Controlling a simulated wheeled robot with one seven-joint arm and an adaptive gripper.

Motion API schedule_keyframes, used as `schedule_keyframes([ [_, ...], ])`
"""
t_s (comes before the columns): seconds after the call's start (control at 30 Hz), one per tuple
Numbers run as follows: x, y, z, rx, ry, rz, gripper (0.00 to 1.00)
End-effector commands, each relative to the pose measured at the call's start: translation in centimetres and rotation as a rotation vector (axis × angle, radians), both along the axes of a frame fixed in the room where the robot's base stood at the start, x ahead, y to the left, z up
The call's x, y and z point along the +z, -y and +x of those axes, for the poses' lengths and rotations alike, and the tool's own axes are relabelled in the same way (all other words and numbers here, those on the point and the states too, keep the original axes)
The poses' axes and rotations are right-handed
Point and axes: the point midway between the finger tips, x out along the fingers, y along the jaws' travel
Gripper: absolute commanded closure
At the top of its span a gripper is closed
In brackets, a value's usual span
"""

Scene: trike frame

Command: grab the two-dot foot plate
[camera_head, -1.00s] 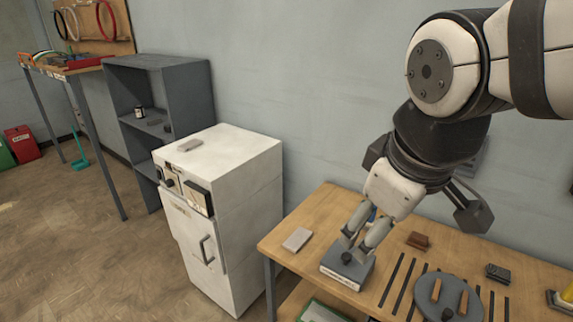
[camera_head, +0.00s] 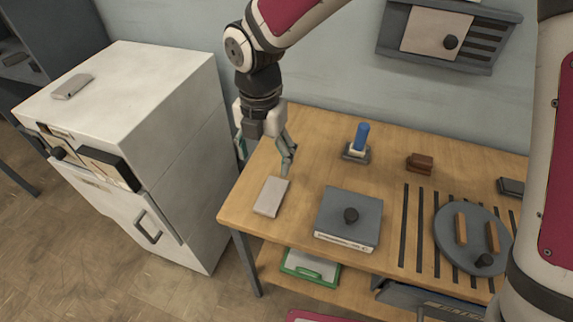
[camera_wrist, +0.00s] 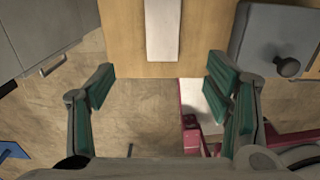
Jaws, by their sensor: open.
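A pale flat plate (camera_head: 271,196) lies on the wooden table (camera_head: 240,205) near its left end. In the wrist view the pale plate (camera_wrist: 162,28) is at the top centre, ahead of and between my fingers. A second similar pale plate (camera_head: 72,87) lies on top of the white cabinet. No dots can be made out on either, so I cannot tell which is the two-dot foot plate. My gripper (camera_head: 287,158) is above the table, just behind the nearer plate. In the wrist view my gripper (camera_wrist: 160,75) is open and empty.
Behind are a blue-topped piece (camera_head: 360,140) and a brown block (camera_head: 420,162). A round grey disc (camera_head: 470,255) lies right. The white cabinet (camera_head: 170,135) stands left, beyond a gap.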

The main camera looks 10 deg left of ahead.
Motion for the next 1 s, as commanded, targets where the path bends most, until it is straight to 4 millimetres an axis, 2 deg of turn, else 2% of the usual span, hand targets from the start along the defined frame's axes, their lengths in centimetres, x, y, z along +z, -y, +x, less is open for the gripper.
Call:
schedule_keyframes([
  [0.17,-2.5,-0.1,-0.1,0.015,-0.007,-0.002,0.28],
  [0.4,-6.9,0.0,-0.1,0.012,-0.007,-0.003,0.28],
  [0.73,-9.4,0.1,0.2,0.01,-0.004,-0.001,0.28],
  [1.0,-13.1,0.4,0.8,0.011,-0.005,-0.001,0.28],
])
